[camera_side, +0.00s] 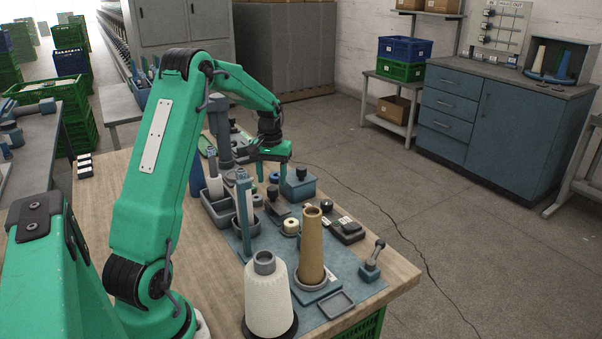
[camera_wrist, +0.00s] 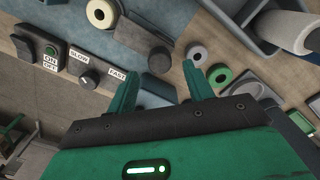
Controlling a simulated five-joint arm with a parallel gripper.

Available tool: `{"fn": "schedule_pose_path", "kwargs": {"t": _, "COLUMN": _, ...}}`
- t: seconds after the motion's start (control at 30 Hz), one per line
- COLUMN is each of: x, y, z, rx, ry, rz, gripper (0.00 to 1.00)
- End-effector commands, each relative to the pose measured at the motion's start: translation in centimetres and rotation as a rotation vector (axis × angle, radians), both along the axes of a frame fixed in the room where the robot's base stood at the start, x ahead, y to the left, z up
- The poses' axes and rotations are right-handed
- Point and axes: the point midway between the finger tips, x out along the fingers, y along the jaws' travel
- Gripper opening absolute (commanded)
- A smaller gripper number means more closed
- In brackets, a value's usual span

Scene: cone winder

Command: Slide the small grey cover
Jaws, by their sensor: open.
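A small dark grey piece with a round dark knob at its end, which looks like the grey cover (camera_side: 278,208), lies on the blue-grey mat in the side view. In the wrist view the grey cover (camera_wrist: 143,32) is at top centre, beyond my fingertips. My gripper (camera_side: 274,173) is open and points down above the bench, farther back than the cover. In the wrist view my gripper (camera_wrist: 157,75) has its two green fingers spread, with nothing held between them. I cannot tell how the cover is attached.
A blue block (camera_side: 299,187) with a dark knob stands close to my gripper's right. A cream ring (camera_side: 290,227), a control box (camera_wrist: 62,52), a brown cone (camera_side: 312,245) and a white yarn cone (camera_side: 268,300) stand nearer the front. Loose rings (camera_wrist: 197,54) lie beyond my fingers.

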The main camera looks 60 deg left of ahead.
Motion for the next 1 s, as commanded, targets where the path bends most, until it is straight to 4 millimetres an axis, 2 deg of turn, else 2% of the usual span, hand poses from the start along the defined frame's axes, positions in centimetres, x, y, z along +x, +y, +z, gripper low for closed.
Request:
{"fn": "schedule_pose_path", "kwargs": {"t": 0.1, "x": 0.0, "y": 0.0, "z": -1.6, "rx": -0.001, "ry": 0.001, "rz": 0.000, "gripper": 0.52}}
{"fn": "schedule_pose_path", "kwargs": {"t": 0.3, "x": 0.0, "y": 0.0, "z": -3.2, "rx": -0.001, "ry": 0.001, "rz": 0.000, "gripper": 0.52}}
{"fn": "schedule_pose_path", "kwargs": {"t": 0.67, "x": 0.0, "y": 0.0, "z": -3.6, "rx": 0.000, "ry": 0.000, "rz": 0.000, "gripper": 0.52}}
{"fn": "schedule_pose_path", "kwargs": {"t": 0.77, "x": 0.0, "y": 0.0, "z": -3.6, "rx": 0.000, "ry": 0.000, "rz": 0.000, "gripper": 0.36}}
{"fn": "schedule_pose_path", "kwargs": {"t": 0.93, "x": 0.0, "y": 0.0, "z": -3.6, "rx": 0.000, "ry": 0.000, "rz": 0.000, "gripper": 0.03}}
{"fn": "schedule_pose_path", "kwargs": {"t": 1.0, "x": 0.0, "y": 0.0, "z": -3.6, "rx": 0.000, "ry": 0.000, "rz": 0.000, "gripper": 0.00}}
